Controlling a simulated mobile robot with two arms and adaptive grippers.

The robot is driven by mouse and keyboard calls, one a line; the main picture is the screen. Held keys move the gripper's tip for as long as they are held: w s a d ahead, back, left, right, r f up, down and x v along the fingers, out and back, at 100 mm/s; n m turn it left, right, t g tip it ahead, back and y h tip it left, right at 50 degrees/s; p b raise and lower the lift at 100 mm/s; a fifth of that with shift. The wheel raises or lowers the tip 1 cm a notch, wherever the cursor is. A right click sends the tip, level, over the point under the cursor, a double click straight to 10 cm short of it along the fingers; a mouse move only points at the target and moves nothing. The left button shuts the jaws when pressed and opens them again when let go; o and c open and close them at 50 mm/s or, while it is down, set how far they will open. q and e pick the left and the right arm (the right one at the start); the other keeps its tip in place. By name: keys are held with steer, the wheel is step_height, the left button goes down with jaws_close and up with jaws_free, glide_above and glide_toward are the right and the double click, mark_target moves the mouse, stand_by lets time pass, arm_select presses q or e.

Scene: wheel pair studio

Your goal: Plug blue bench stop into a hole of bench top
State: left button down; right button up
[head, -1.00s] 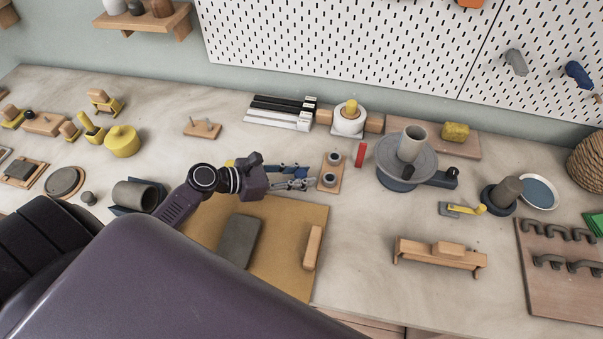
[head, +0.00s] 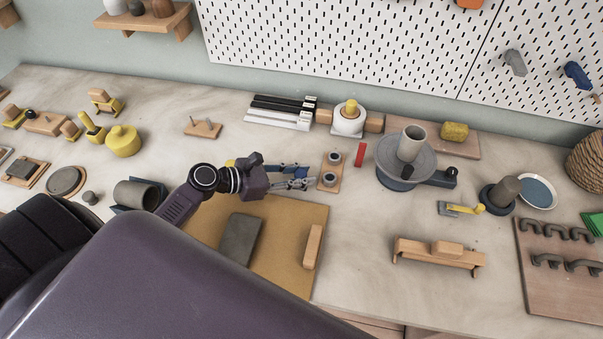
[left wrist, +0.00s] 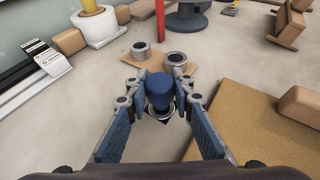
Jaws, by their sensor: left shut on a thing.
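In the left wrist view my left gripper (left wrist: 160,97) is shut on the blue bench stop (left wrist: 160,88), a short blue peg with a rounded top and a grey part below. My left gripper (head: 309,183) also shows in the head view, just left of a small wooden board (head: 335,168) with two grey round sockets. This board, which looks like the bench top, also shows in the wrist view (left wrist: 160,62), beyond the fingertips. The sockets look open and dark inside. The stop is apart from them in the picture. Its lower end is partly hidden. My right gripper is not in view.
A red block (head: 360,155) stands just right of the board, and a wheel with a grey cup (head: 411,143) beyond it. A tan mat (head: 200,225) with a grey slab (head: 240,239) and a wooden bar (head: 313,246) lies in front.

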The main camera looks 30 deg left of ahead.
arm_select(q)
steer(key=shift+p, duration=0.3)
steer(key=shift+f+b, duration=0.85)
steer(key=shift+f, duration=0.35)
stand_by(0.4)
steer(key=c, duration=1.6)
jaws_free()
steer(key=shift+s, duration=0.1)
steer(key=v, duration=1.2)
steer(key=shift+r, duration=0.2)
